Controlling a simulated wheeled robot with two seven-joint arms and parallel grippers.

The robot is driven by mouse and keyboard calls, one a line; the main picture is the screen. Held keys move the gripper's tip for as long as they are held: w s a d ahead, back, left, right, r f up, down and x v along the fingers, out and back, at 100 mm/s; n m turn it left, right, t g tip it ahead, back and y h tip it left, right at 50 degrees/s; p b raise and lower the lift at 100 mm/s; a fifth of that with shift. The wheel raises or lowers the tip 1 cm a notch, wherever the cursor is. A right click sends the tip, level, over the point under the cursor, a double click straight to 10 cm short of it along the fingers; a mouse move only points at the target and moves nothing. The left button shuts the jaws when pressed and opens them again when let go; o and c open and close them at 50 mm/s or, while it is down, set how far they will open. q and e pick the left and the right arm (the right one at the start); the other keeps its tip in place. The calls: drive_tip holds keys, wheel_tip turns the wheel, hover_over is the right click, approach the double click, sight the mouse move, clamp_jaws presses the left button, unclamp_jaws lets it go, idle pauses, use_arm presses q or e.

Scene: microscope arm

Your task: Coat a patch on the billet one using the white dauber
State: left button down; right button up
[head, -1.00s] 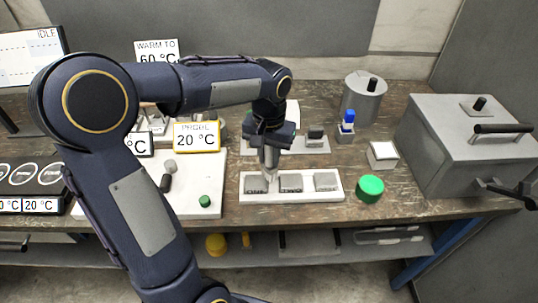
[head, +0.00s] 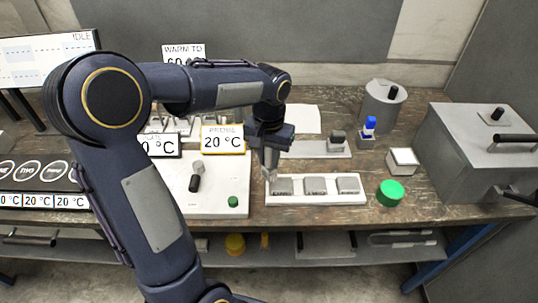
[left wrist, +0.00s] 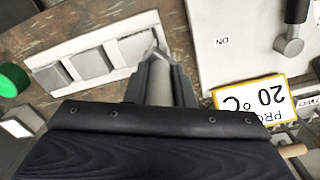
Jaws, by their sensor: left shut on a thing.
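My left gripper (head: 268,165) points down, shut on a pale, round-bodied tool, which looks like the white dauber (left wrist: 160,88). Its lower end is at the left billet, at the billet's left edge in the head view; I cannot tell if it touches. This billet, which I take as billet one (head: 281,186), is a grey square block, also in the left wrist view (left wrist: 135,47). Two similar billets (head: 316,185) (head: 348,185) share its white tray (head: 318,199). Labels are too small to read. A dark tip of my right gripper (head: 524,198) shows at the right edge.
Right of the tray stand a green round piece (head: 391,192), a white-topped block (head: 403,160) and a blue-topped tool (head: 369,126) in a holder. A grey lidded box (head: 470,155) fills the right. A white plate with a black-handled switch (head: 195,180) lies left.

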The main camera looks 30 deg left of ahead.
use_arm(q)
drive_tip(key=shift+d+r+p, duration=0.1)
drive_tip(key=shift+r+p, duration=0.2)
drive_tip(key=shift+r, duration=0.4)
drive_tip(key=shift+r+p, duration=0.65)
drive_tip(key=shift+r, duration=0.15)
drive_tip(key=shift+r+p, duration=1.1)
drive_tip(key=shift+r, duration=0.25)
